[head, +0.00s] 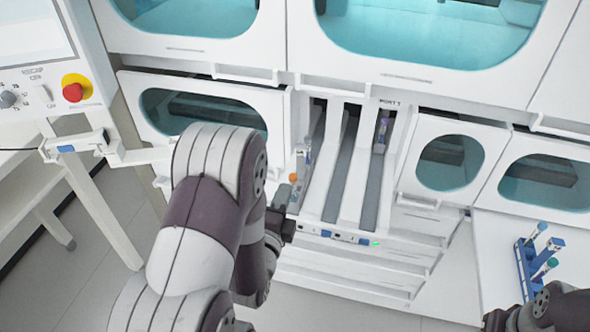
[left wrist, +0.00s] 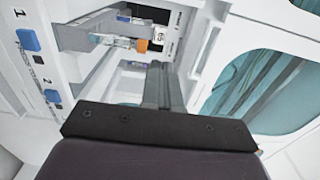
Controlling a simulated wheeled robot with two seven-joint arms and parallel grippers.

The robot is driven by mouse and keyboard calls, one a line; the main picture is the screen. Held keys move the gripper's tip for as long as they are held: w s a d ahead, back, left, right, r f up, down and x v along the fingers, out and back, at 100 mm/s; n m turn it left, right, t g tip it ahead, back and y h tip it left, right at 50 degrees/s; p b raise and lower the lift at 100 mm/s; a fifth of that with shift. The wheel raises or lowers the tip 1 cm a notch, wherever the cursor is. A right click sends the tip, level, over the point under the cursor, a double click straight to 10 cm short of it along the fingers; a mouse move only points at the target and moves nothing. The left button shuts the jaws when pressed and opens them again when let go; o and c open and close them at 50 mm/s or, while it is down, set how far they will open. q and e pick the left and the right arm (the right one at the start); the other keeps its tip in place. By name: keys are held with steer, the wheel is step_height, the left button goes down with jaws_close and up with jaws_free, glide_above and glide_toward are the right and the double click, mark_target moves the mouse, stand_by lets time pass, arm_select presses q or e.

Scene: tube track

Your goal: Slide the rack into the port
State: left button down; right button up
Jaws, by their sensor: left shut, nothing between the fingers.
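The port block (head: 345,165) has several long lanes, in the middle of the head view. A slim rack (left wrist: 88,38) lies in the leftmost lane and holds a clear tube with an orange cap (left wrist: 142,46). The orange cap (head: 293,177) also shows in the head view, near the lane's front end. My left gripper (head: 288,212) is shut and empty just in front of the rack's front end. Its closed fingers (left wrist: 158,72) show beside the rack in the left wrist view; I cannot tell whether they touch it. My right gripper (head: 495,320) is partly cut off at bottom right.
A tube with a purple cap (head: 382,130) stands in the rightmost lane. A blue tube stand (head: 524,268) with tubes sits on the right-hand table. A control panel with a red button (head: 73,92) is at left. Glass-windowed cabinets surround the lanes.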

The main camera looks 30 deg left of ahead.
mark_target(301, 152)
arm_select(q)
steer(key=x, duration=0.5)
steer(key=p+x, duration=0.1)
steer(key=x, duration=0.4)
steer(key=shift+w+d, duration=0.15)
steer(key=shift+w, duration=0.4)
